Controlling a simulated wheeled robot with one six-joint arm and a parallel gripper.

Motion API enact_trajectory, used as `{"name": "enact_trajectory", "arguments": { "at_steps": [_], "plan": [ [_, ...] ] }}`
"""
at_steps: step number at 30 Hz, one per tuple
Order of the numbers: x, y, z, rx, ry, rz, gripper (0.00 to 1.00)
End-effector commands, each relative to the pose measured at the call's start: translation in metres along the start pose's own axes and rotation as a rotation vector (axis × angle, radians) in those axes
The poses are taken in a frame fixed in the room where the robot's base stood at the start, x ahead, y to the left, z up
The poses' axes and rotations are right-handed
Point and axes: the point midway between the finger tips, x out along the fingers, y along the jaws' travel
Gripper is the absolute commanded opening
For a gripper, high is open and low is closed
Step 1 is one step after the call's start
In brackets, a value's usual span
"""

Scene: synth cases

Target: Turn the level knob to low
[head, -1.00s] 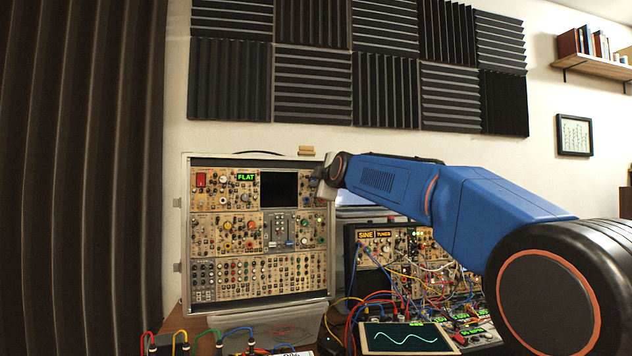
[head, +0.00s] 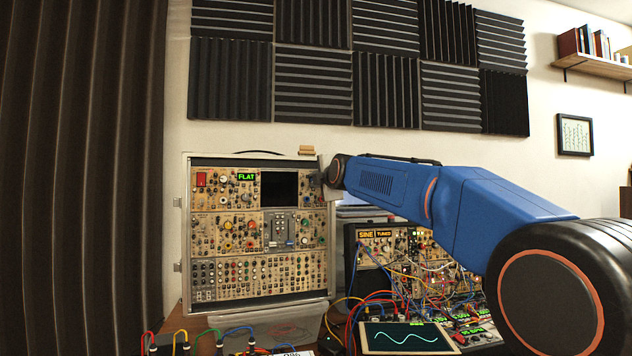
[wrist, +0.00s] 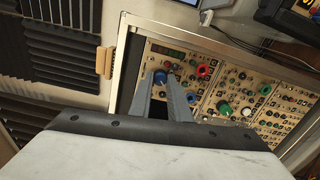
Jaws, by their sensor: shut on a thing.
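A tall synth case (head: 259,247) stands upright on the table, packed with knobs on tan panels. My gripper (wrist: 160,75) is at its upper right edge. In the wrist view its two grey fingers reach down to a blue knob (wrist: 160,78) and are shut on it, one on each side. I cannot read a label or pointer on this knob, so its setting does not show. In the head view my gripper (head: 323,183) is small and the wrist hides the knob.
Red knobs (wrist: 203,71) sit close beside the held knob. A dark screen (head: 279,188) and a green "FLAT" display (head: 246,177) are to the left in the case. A second, cabled synth case (head: 380,237) and a waveform tablet (head: 405,338) stand at the right.

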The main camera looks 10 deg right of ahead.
Motion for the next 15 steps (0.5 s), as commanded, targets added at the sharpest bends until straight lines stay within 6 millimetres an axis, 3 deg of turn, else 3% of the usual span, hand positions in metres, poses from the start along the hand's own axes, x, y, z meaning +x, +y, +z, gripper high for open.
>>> {"name": "enact_trajectory", "arguments": {
  "at_steps": [6, 7, 9, 15],
  "plan": [
    [0.0003, -0.0019, -0.0008, 0.001, 0.001, -0.004, 0.00],
    [0.0003, -0.0020, -0.0008, 0.001, 0.001, -0.004, 0.21],
    [0.0003, -0.0018, -0.0007, 0.001, 0.001, -0.004, 0.35],
    [0.0002, -0.0011, -0.0004, 0.001, 0.001, -0.002, 0.35]
  ]
}}
